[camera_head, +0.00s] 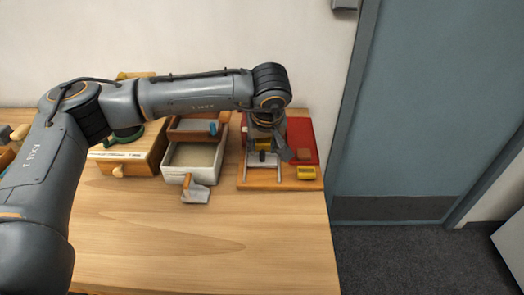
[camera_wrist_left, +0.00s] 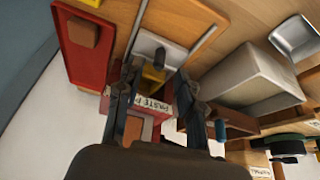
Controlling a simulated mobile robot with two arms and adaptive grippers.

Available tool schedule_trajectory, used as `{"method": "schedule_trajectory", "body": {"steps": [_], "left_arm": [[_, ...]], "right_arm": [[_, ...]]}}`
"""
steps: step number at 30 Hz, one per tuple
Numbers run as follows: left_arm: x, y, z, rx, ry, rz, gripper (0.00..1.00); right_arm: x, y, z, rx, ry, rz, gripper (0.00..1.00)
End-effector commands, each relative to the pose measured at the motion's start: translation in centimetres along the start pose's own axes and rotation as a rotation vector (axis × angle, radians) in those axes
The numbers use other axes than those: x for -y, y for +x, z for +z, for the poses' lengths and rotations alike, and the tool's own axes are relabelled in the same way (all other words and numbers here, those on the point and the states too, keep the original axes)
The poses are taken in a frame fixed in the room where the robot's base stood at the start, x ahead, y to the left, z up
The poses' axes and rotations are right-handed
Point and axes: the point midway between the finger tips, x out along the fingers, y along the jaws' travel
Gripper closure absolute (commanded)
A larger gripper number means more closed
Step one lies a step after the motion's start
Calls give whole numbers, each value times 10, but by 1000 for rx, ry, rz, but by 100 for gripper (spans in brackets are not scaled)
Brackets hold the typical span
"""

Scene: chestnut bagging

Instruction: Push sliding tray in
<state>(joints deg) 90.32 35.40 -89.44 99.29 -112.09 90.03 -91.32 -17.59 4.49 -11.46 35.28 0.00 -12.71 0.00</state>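The sliding tray, a small pale plate (camera_wrist_left: 148,42), lies between two thin metal rails on a wooden base (camera_head: 243,182). A dark knob (camera_wrist_left: 160,57) stands on the plate, and it also shows in the head view (camera_head: 262,156). My left gripper (camera_wrist_left: 156,70) reaches down over the back of the base. Its two fingers are apart, with their tips on either side of the area by the knob. I cannot tell whether they touch it. The gripper and wrist partly hide the back of the tray in the head view. My right gripper is not in view.
A red panel (camera_head: 302,138) and a yellow block (camera_head: 306,173) are right of the rails. A pale open bin (camera_head: 192,178) with a metal scoop (camera_head: 195,193) in front stands left. A wooden box (camera_head: 128,160) is farther left. The front table (camera_head: 200,245) is clear.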

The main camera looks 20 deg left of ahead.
Motion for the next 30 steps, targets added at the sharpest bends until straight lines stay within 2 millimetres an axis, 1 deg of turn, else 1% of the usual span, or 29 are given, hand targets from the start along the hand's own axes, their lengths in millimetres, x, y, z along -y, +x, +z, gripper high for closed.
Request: {"method": "schedule_trajectory", "body": {"steps": [1, 3, 7, 12, 19, 20, 21, 25, 30], "left_arm": [[0, 9, 0, 3, 0, -2, 63], [0, 21, 0, 2, 0, -1, 63], [0, 36, 0, 1, 0, 0, 63], [0, 44, 0, 0, 0, 1, 63], [0, 45, 0, 0, 0, 1, 63], [0, 45, 0, 0, 0, 1, 65], [0, 45, 0, 0, 0, 1, 73], [0, 45, 0, 0, -1, 1, 99], [0, 45, 0, 0, -1, 1, 100]], "right_arm": [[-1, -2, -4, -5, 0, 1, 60], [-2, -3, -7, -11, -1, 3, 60], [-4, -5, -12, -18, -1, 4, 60], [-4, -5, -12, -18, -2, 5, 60], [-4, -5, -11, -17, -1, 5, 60], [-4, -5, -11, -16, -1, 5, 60], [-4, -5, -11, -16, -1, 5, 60], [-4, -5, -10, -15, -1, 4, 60], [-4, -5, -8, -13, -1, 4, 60]]}}
